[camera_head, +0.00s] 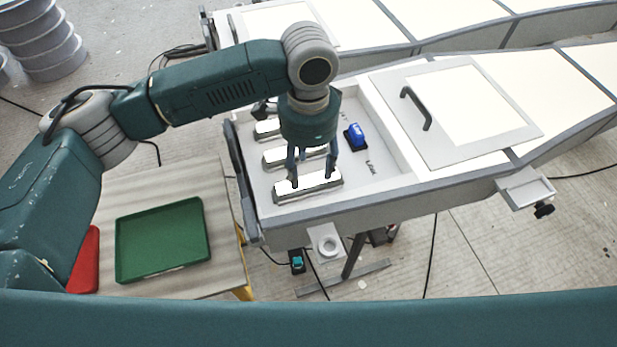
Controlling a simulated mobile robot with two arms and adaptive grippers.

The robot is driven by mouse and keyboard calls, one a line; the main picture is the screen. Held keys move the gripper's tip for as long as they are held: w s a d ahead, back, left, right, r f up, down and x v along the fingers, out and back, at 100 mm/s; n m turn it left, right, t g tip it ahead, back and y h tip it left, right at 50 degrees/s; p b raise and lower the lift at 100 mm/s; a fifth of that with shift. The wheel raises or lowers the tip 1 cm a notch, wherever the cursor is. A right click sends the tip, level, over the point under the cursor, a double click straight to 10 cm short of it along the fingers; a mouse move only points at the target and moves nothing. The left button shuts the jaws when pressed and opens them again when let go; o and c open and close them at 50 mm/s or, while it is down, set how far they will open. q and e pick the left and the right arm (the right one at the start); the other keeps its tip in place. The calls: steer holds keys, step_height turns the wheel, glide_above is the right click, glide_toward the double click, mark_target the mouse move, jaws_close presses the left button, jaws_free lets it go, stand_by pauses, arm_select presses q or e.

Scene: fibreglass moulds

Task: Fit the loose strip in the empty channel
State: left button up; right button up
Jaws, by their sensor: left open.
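My left gripper (310,181) points down into the open end of the white mould bench. Its fingers are apart, with the tips at the nearest pale, shiny strip (309,188); I cannot tell whether they touch it. Behind it lie a middle strip (278,158) and a far strip (265,129), roughly parallel and partly hidden by the gripper. I cannot tell which strip is loose, or make out an empty channel. My right gripper is not in view.
A blue block on a black base (355,137) stands right of the gripper. A handled lid panel (455,105) covers the bench further right. The bench's raised front rim (380,203) is close. An empty green tray (122,245) lies on a low table at left, beside something red (86,262).

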mark_target(308, 184)
arm_select(q)
step_height(308, 184, up, 7)
steer(key=b, duration=0.1)
steer(key=shift+s+f, duration=0.1)
stand_by(0.6)
